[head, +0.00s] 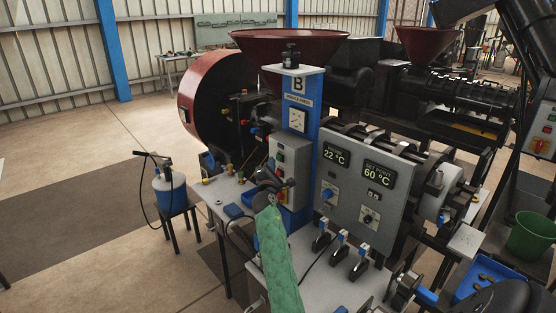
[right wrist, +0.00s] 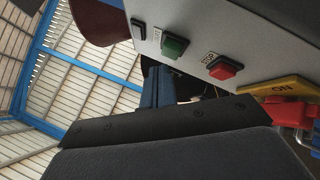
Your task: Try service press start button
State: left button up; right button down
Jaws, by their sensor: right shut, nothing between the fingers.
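The service press, marked B, carries a grey control box (head: 288,160) on the front of its blue column. In the right wrist view the box face fills the top right, with a green button (right wrist: 175,46) and a red button (right wrist: 224,68) labelled STOP. The green button's own label is not readable. My right gripper (head: 268,178) is at the left front of the box in the head view, shut and empty. In the right wrist view its fingers (right wrist: 158,84) point toward the box just below the green button; contact cannot be told. My left gripper is not in view.
A red switch (right wrist: 292,111) on a yellow ON plate sits right of the STOP button. A panel (head: 362,195) with 22 °C and 60 °C displays stands right of the column. Black levers (head: 340,247) stand on the bench below. A stool with a blue-and-white pot (head: 170,192) stands left.

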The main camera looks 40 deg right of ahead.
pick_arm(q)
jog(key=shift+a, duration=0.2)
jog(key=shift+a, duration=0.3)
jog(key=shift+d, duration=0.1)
